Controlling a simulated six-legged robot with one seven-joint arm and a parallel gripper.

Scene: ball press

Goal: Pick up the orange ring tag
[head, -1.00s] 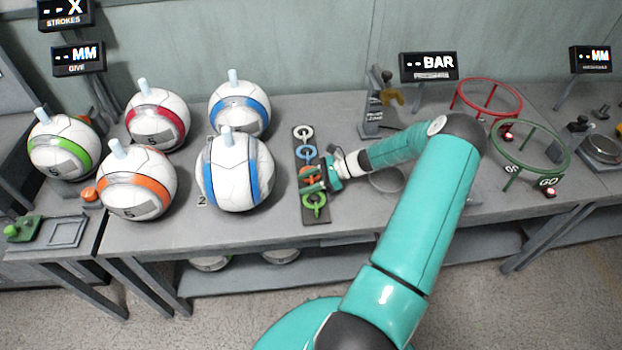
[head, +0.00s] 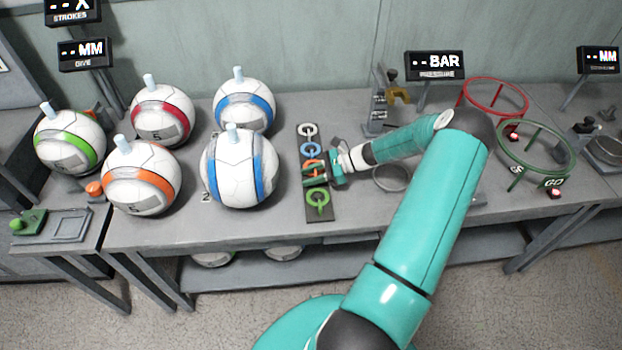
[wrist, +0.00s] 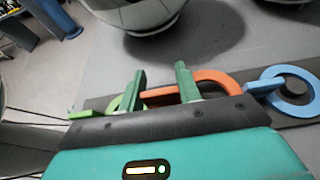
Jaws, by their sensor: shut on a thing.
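The orange ring tag (head: 311,166) is in the row of ring tags on the dark strip (head: 325,213) in the head view, between the blue tag and the green tag. My gripper (head: 318,174) is at it, with its green fingers shut on part of it. In the wrist view the orange ring tag (wrist: 205,80) shows as a curved orange band at my gripper (wrist: 162,88), partly hidden by the fingers and gripper body. I cannot tell whether it is clear of the strip.
The blue ring tag (head: 311,149) and white ring tag (head: 307,131) lie behind; the green ring tag (head: 317,201) lies in front. A blue-striped ball (head: 238,170) stands to the left. A red ring stand (head: 497,82) and green ring stand (head: 540,172) stand right.

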